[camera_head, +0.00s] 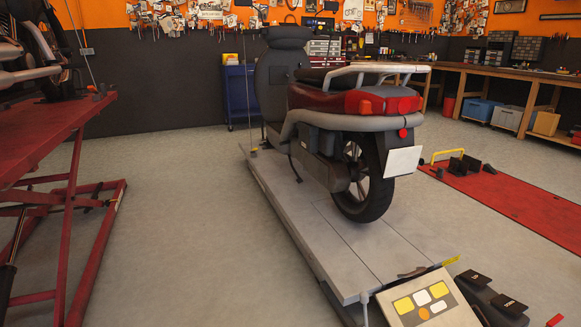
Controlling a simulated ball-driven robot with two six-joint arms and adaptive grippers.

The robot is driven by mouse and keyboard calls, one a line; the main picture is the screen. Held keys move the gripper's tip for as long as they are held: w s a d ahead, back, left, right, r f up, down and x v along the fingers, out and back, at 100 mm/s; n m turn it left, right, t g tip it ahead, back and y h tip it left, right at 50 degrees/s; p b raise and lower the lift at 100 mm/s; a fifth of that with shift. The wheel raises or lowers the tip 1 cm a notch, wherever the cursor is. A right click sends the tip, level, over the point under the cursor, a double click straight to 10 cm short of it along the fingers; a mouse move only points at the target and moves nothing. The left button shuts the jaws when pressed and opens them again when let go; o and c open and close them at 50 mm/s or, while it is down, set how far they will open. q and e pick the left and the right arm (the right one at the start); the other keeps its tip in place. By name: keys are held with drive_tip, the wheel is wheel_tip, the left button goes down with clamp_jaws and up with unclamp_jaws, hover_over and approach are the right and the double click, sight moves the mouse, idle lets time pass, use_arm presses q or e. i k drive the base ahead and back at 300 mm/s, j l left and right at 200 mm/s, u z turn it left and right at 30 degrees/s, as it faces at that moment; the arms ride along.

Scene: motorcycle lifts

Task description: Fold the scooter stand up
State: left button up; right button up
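The scooter (345,115) stands upright on a grey lift platform (300,220), its rear with red bodywork and a grey rack facing me. Its rear wheel (362,180) is over the platform. A thin dark bar (295,170) slants down from the scooter's left side towards the platform edge; it looks like the stand, but it is small and I cannot tell if its tip touches the platform. Neither of my grippers is in view.
A control panel (428,302) with yellow and white buttons and dark pedals (492,300) stand at the platform's near end. A red raised lift (60,135) is on the left, a low red lift (515,200) on the right. Floor left of the platform (185,230) is clear.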

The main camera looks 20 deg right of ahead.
sight(299, 180)
drive_tip(key=i, duration=2.5)
drive_tip(key=i+j, duration=0.1)
drive_tip(key=i, duration=2.4)
drive_tip(key=i+z, duration=0.4)
drive_tip(key=i+j+z, duration=0.1)
drive_tip(key=i+z, duration=0.5)
drive_tip(key=z, duration=0.25)
drive_tip(key=i+z, duration=0.2)
drive_tip(key=z, duration=0.25)
drive_tip(key=i+j+z, duration=0.15)
drive_tip(key=z, duration=0.3)
drive_tip(key=i+j+z, duration=0.15)
drive_tip(key=z, duration=0.3)
drive_tip(key=i+j+z, duration=0.15)
drive_tip(key=z, duration=0.3)
drive_tip(key=k+j, duration=0.05)
drive_tip(key=j, duration=0.05)
